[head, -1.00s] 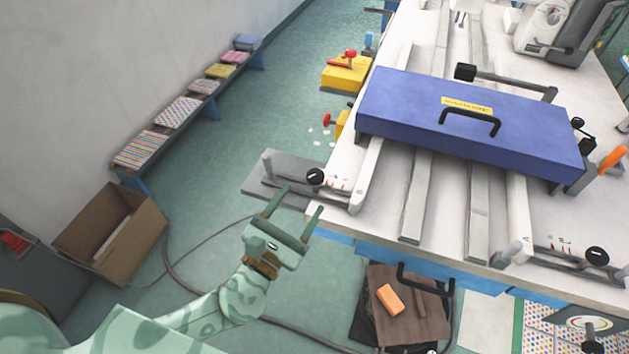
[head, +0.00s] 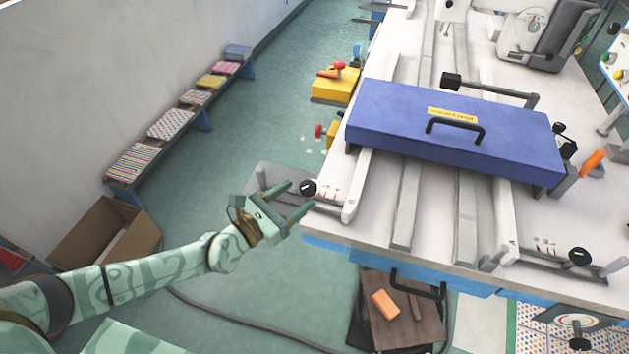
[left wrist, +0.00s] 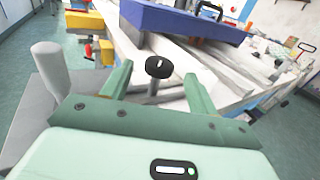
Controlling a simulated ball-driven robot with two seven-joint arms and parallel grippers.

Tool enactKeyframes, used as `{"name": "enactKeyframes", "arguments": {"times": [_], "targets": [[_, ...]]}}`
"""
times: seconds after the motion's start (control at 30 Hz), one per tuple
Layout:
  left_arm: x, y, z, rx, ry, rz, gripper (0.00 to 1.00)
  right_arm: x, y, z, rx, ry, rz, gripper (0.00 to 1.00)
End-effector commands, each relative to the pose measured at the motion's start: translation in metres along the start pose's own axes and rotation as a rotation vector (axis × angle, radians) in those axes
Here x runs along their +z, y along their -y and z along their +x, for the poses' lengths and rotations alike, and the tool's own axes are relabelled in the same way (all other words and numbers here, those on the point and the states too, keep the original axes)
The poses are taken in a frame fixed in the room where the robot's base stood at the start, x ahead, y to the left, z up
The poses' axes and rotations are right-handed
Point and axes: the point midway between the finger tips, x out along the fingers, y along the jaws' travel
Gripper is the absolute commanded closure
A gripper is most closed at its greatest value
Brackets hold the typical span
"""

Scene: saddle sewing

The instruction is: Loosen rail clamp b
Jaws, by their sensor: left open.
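A rail clamp with a round black knob (head: 307,188) sits at the table's near left corner, by the end of a pale rail. A second clamp with a black knob (head: 579,257) is at the near right; I cannot read which one is b. My left gripper (head: 299,195) is open at the left clamp, its fingers pointing toward the knob. In the left wrist view the left clamp's knob (left wrist: 158,67) on its post appears between the two fingers, beyond the palm; I see no clear contact. My right gripper is not in view.
A blue cover (head: 455,130) with a black handle spans the rails. A grey upright post (left wrist: 50,68) stands close on the left in the wrist view. Yellow blocks (head: 335,86) with red levers are along the table's left side. A cardboard box (head: 105,240) is on the floor.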

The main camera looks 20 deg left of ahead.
Motion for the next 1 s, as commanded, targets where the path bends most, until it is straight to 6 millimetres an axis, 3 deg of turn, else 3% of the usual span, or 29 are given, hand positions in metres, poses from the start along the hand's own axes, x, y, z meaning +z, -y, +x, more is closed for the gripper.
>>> {"name": "enactKeyframes", "arguments": {"times": [0.1, 0.3, 0.7, 0.87, 1.0], "targets": [[0.001, 0.000, 0.029, 0.001, 0.003, 0.001, 0.40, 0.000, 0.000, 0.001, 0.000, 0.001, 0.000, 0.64], [-0.001, 0.000, 0.058, 0.001, 0.001, 0.000, 0.40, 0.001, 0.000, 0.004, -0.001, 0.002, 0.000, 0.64], [0.000, 0.000, 0.068, 0.000, -0.001, 0.001, 0.40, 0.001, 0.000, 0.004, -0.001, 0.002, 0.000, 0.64], [0.000, 0.000, 0.068, 0.000, 0.000, 0.001, 0.82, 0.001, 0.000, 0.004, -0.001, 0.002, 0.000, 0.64], [0.000, 0.000, 0.068, 0.001, 0.000, 0.001, 0.85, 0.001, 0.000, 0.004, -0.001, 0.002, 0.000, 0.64]]}}
